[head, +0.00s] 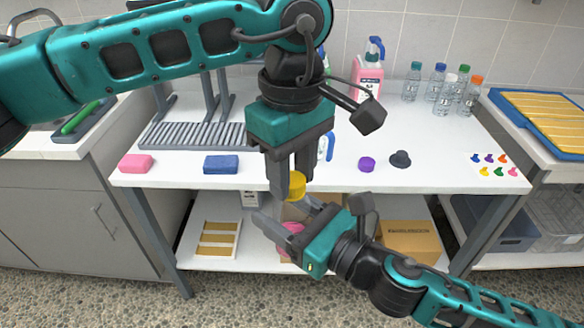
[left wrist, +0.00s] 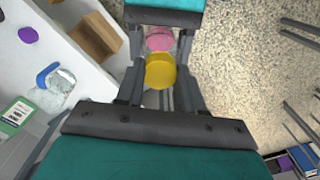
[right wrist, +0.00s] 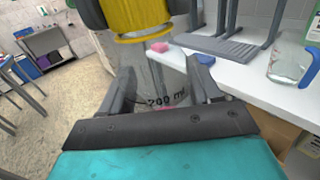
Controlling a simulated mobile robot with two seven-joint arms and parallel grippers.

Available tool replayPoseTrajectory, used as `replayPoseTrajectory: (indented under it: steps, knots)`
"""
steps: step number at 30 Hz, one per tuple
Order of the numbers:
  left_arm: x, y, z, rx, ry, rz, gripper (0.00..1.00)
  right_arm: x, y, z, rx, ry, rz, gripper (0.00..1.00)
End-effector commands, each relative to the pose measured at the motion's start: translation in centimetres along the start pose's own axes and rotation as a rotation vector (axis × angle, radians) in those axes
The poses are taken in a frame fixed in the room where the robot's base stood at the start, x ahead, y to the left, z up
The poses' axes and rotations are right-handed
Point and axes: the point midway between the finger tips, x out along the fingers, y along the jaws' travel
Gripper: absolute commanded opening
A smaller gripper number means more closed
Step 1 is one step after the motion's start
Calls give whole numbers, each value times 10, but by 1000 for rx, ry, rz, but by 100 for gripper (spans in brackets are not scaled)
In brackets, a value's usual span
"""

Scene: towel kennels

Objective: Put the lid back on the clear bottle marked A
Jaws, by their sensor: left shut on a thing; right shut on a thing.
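The yellow lid (head: 296,185) is between the fingers of my left gripper (head: 290,188), which points straight down and is shut on it. The lid also shows from above in the left wrist view (left wrist: 160,71). Just below it, my right gripper (head: 288,214) is shut around the clear bottle, which shows in the right wrist view (right wrist: 168,82) with a "200 ml" print. The bottle is upright, in front of the table's edge. The lid is over its mouth; I cannot tell whether it is seated. No letter A is visible. Something pink (left wrist: 159,38) shows low behind the lid.
The white table (head: 430,180) carries a pink sponge (head: 136,163), a blue sponge (head: 221,164), a purple cap (head: 367,164) and a dark stopper (head: 400,159). Several water bottles (head: 442,92) and a pink spray bottle (head: 368,72) stand at the back. A cardboard box (head: 410,242) is on the shelf below.

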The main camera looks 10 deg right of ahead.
Motion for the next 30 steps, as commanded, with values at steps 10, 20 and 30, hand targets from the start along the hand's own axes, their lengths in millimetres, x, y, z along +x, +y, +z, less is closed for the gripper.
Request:
replayPoseTrajectory:
  steps: [10,20,30]
  knots:
    - [0,0,0,604,0,0,1,0,0,0,0,-1,0,0]
    - [0,0,0,600,1,0,53,0,0,0,0,-1,0,0]
    - [0,0,0,599,1,0,67,0,0,0,0,-1,0,0]
